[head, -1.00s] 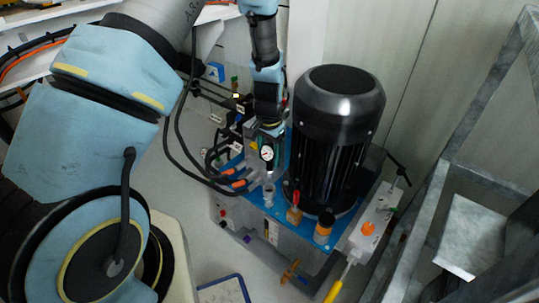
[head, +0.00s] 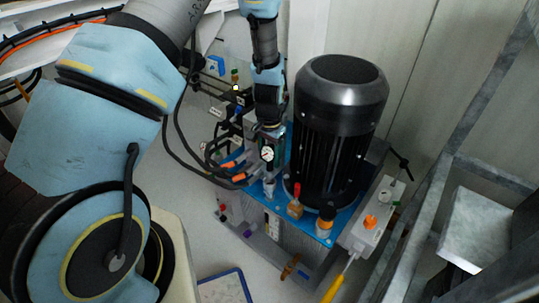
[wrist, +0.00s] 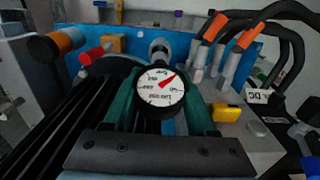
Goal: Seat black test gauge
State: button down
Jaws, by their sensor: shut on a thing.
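The black-rimmed test gauge (wrist: 160,88) has a white dial and a red needle. It sits between the two green fingers of my gripper (wrist: 162,106), which is shut on it. In the head view the gauge (head: 267,153) shows below my gripper (head: 269,130), dial facing the camera. A silver round fitting (wrist: 158,50) shows just beyond the gauge on the blue plate. I cannot tell whether the gauge touches it. The gauge's stem is hidden.
The large black motor (head: 338,135) stands close on the right of my gripper. Hoses with orange sleeves (head: 236,171) lie close on the left. Several small fittings and a red-handled valve (head: 296,204) stand on the blue plate (head: 262,203). A grey metal frame (head: 430,220) is at right.

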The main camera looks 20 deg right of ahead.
aim_at(269, 170)
jog(key=shift+f+b, duration=1.45)
jog(key=shift+f, duration=1.1)
jog(key=shift+c, duration=0.6)
grip_release()
notch_tip(269, 170, up, 11)
jog(key=shift+f, duration=0.1)
